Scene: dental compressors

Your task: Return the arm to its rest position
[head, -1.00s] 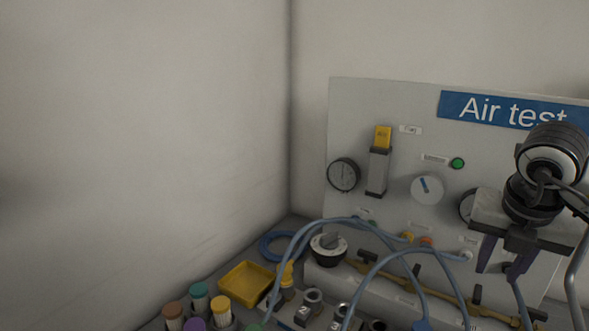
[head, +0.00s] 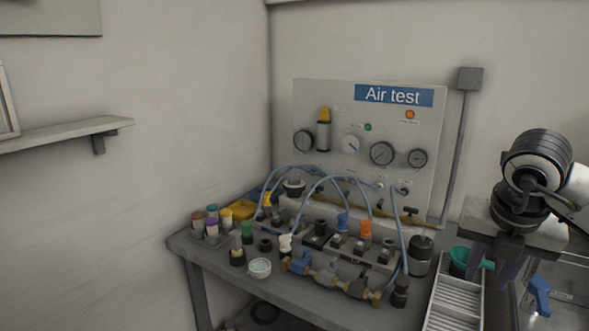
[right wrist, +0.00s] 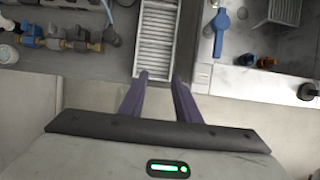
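My right gripper (head: 500,262) is at the right of the head view, pointing down, in front of the bench area and apart from the air test panel (head: 310,107). In the right wrist view its two purple fingers (right wrist: 160,90) are spread apart with nothing between them. Past the fingertips lies a white ribbed tray (right wrist: 152,45), lower down. My left gripper is not in view.
A teal cup (head: 459,256) and a blue-handled item (head: 540,296) are near the right gripper. A shelf (head: 65,135) is on the left wall.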

